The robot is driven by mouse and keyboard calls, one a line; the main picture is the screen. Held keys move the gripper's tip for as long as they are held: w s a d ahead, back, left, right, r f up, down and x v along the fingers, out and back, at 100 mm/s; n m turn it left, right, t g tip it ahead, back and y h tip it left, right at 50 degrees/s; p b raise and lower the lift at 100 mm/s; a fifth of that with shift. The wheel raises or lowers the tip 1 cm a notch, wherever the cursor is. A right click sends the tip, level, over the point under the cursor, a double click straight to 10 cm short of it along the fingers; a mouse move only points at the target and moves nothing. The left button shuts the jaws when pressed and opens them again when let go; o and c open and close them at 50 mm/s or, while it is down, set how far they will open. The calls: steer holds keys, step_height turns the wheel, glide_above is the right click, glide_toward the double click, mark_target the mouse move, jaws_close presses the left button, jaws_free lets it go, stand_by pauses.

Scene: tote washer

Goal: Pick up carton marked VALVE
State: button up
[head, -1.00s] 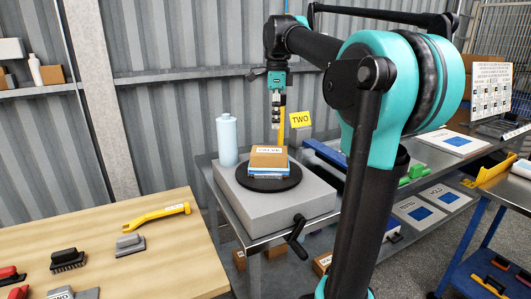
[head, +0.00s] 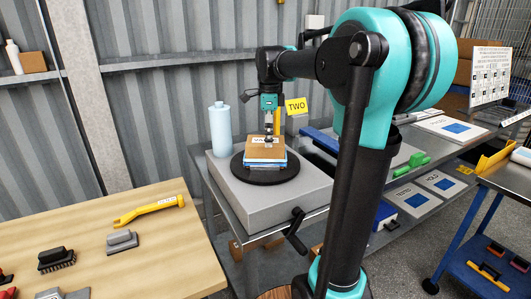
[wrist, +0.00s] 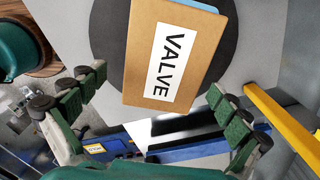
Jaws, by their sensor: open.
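The brown carton marked VALVE (head: 263,150) lies on top of a blue and white item (head: 265,163) on a round black plate (head: 255,176). In the wrist view the carton (wrist: 203,55) shows its white VALVE label, and a blue edge shows from under it. My gripper (head: 268,143) is over the carton from above. In the wrist view my gripper (wrist: 150,105) is open, with its fingers spread on either side of the carton's near end. Whether a finger touches the carton cannot be told.
The round plate sits on a grey block (head: 285,200). A light blue bottle (head: 220,130) stands to its left. A yellow upright bar (wrist: 285,125) with a TWO sign (head: 296,105) is close behind. A wooden table (head: 120,235) with brushes is at left.

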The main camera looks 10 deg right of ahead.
mark_target(267, 150)
steer(key=shift+w+a+f, duration=0.15)
steer(key=shift+f, duration=1.35)
steer(key=shift+w+a+f, duration=0.15)
steer(key=shift+f, duration=1.35)
steer(key=c, duration=1.6)
steer(key=shift+r, duration=0.15)
